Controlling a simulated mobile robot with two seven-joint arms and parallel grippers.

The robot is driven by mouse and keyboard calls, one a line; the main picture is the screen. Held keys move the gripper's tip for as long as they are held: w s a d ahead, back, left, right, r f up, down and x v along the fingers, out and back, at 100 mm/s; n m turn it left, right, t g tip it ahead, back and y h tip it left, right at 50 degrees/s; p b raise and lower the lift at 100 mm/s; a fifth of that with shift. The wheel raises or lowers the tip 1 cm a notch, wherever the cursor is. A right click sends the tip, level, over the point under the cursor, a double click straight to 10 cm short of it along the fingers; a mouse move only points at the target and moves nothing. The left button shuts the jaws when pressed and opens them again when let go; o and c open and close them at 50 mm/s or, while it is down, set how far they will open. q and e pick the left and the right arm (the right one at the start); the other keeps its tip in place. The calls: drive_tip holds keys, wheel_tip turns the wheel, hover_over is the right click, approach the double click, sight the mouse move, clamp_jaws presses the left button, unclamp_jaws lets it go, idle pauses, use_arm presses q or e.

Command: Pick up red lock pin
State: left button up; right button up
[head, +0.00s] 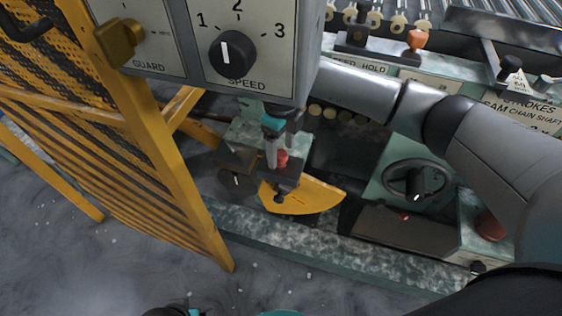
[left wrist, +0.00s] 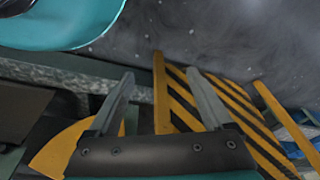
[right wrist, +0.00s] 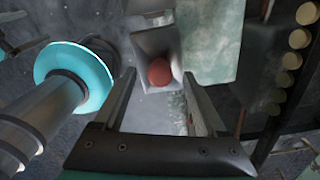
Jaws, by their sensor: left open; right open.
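The red lock pin (head: 282,156) shows as a small red knob on the green machine, above a yellow curved plate. In the right wrist view the round red top of the pin (right wrist: 159,72) sits in a grey bracket and appears between my fingers. My right gripper (head: 270,160) is open and points down close beside the pin; I cannot tell whether a finger touches it. In the left wrist view my left gripper (left wrist: 160,76) is open and empty, above the floor and a yellow-black striped panel.
The yellow plate (head: 310,198) lies just below the pin. A control box (head: 250,85) with a speed dial hangs above. A yellow guard frame (head: 160,150) stands on the left. A handwheel (head: 417,181) is to the right. Open floor (head: 120,255) lies at lower left.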

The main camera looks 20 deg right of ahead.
drive_tip(key=shift+f, duration=0.9)
clamp_jaws()
